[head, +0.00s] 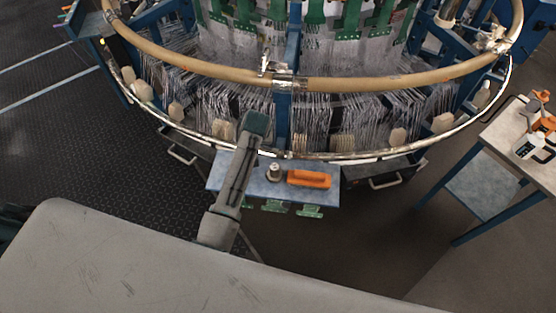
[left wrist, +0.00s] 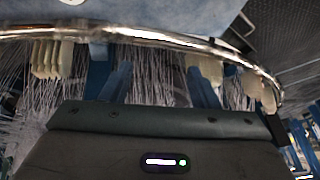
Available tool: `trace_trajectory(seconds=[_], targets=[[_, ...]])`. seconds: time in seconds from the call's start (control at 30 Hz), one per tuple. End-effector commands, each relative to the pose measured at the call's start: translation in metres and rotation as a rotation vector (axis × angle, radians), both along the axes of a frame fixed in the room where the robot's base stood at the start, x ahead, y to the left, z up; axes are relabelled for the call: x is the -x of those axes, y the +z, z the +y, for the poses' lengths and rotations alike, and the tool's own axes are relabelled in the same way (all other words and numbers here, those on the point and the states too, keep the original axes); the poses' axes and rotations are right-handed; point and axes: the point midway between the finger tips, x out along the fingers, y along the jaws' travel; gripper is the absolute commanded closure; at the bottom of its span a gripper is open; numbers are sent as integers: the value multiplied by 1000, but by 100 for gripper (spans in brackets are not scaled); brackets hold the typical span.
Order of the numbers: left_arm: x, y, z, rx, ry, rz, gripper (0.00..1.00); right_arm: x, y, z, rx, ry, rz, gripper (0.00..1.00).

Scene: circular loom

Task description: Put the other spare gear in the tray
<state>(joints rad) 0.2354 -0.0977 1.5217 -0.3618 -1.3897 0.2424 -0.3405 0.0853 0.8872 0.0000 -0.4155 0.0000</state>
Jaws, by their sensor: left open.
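My left gripper (head: 256,122) reaches over the small blue-grey shelf (head: 228,184) to the loom's lower rim in the head view. In the left wrist view its two blue fingers (left wrist: 158,75) stand wide apart with nothing held between them. A small grey metal piece (head: 274,172), possibly a spare gear, stands on the shelf, to the right of my arm. An orange tray-like piece (head: 308,179) lies just right of it. I cannot make out whether anything is in it. No other gear can be told apart. My right gripper is not in view.
The loom's chrome rim (head: 350,156) and pale wooden ring (head: 190,67) curve close around the gripper, with many fine threads behind. Green brackets (head: 310,212) hang under the shelf. A side table (head: 512,140) with bottles and orange items stands at right.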

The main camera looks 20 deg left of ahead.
Motion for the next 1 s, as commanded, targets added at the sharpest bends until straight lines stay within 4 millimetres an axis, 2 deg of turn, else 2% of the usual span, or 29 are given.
trace_trajectory(seconds=[0.03,0.1,0.2,0.3,0.37,0.63,0.83,1.0], targets=[[5,18,-21,85,61,63,45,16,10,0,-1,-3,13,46],[15,26,-45,180,143,153,45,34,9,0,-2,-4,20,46],[27,36,-70,265,222,253,45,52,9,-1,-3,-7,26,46],[34,40,-83,306,264,310,45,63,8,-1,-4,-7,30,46],[36,38,-87,315,276,327,45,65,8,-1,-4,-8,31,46],[37,-4,-86,314,279,332,45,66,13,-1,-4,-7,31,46],[37,-18,-85,315,278,329,45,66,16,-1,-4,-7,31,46],[37,-35,-82,314,279,331,45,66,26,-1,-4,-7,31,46]])
